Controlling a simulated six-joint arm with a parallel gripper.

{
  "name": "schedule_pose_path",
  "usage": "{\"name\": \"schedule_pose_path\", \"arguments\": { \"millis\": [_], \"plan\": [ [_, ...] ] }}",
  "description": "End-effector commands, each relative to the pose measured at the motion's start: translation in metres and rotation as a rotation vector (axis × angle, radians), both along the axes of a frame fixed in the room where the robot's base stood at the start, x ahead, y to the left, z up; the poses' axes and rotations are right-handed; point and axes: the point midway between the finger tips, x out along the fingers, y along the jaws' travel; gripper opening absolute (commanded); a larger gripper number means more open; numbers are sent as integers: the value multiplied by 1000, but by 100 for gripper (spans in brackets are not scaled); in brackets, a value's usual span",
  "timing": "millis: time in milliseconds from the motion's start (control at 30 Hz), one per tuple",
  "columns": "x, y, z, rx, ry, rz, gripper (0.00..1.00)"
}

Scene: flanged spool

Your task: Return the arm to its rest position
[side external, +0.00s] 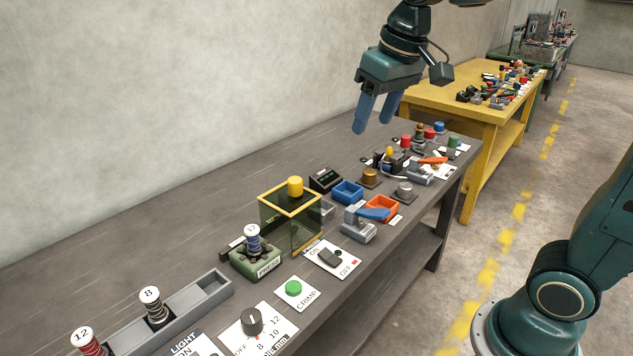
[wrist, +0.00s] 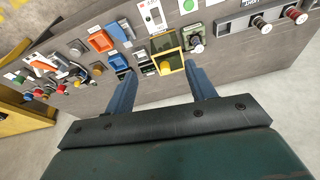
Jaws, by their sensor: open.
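My gripper (side external: 374,122) hangs in the air above the far half of the grey workbench (side external: 120,250). Its two blue fingers are apart, with nothing between them. In the wrist view the fingers (wrist: 158,68) point toward the bench top, which lies beyond their tips. A flanged spool with a white top (side external: 253,239) stands upright on a green block (side external: 257,264); it also shows in the wrist view (wrist: 196,36). Spools marked 8 (side external: 155,307) and 12 (side external: 87,342) stand in a long grey rack (side external: 205,295).
A yellow-framed transparent box (side external: 290,222) with a yellow knob stands beside the green block. Blue (side external: 347,192) and orange (side external: 382,207) bins, a blue-handled device (side external: 360,224) and several small parts crowd the bench's far end. A yellow table (side external: 470,105) stands behind. The bench's wall side is clear.

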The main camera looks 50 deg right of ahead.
Motion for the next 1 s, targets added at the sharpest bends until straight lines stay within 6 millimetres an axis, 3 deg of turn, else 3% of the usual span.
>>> {"name": "schedule_pose_path", "arguments": {
  "millis": [267,600,800,1000],
  "plan": [
    [-64,6,-12,-10,-76,41,55],
    [-130,11,-45,-23,-161,84,55],
    [-151,12,-61,-28,-191,99,55],
    [-156,13,-66,-31,-198,104,55]
  ]
}}
